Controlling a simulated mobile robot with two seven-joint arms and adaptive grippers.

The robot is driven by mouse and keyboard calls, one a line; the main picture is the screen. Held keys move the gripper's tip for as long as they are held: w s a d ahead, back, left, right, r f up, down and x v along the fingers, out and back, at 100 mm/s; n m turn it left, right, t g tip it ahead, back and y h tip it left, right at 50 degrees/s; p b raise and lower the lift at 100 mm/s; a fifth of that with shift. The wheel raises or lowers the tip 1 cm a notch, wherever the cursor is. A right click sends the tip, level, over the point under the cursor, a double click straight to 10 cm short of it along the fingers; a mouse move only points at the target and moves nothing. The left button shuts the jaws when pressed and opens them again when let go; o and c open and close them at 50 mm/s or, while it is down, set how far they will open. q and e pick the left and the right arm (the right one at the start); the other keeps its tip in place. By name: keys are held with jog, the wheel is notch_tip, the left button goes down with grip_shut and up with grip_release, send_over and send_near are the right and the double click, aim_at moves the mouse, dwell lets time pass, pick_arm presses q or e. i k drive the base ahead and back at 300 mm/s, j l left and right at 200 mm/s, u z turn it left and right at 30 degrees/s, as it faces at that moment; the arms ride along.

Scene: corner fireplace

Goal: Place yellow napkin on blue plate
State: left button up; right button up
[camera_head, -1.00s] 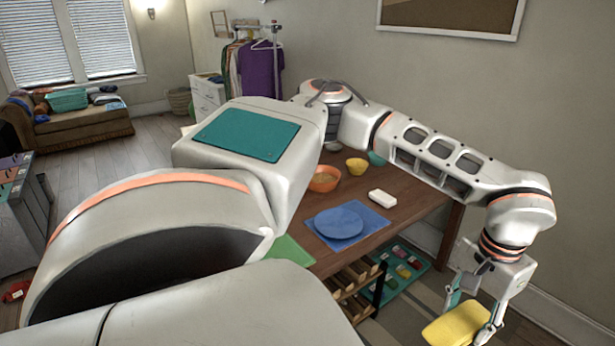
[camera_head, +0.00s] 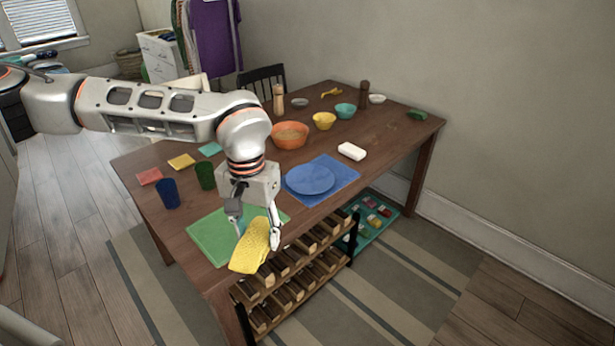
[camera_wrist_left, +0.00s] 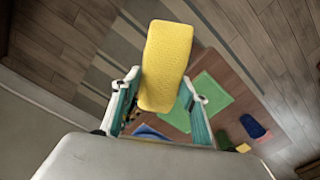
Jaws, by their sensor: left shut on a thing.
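The yellow napkin (camera_head: 250,247) hangs from my left gripper (camera_head: 256,226), which is shut on it. The napkin is over the front edge of the table, in front of the green mat. In the left wrist view the napkin (camera_wrist_left: 166,65) reaches out from between the fingers (camera_wrist_left: 158,100). The blue plate (camera_head: 310,179) lies on a blue mat (camera_head: 345,183), right of and beyond the gripper, and looks empty. In the left wrist view only a sliver of blue shows below the napkin. My right gripper is not in view.
The green mat (camera_head: 209,238) lies under the gripper. Blue (camera_head: 168,194) and green (camera_head: 205,176) cups stand to its left. A wooden rack (camera_head: 298,270) stands below the table edge.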

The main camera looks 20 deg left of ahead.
aim_at(310, 179)
jog(key=i+u, duration=0.15)
jog(key=i, duration=0.55)
jog(key=i+l+u, duration=0.2)
jog(key=i, duration=0.5)
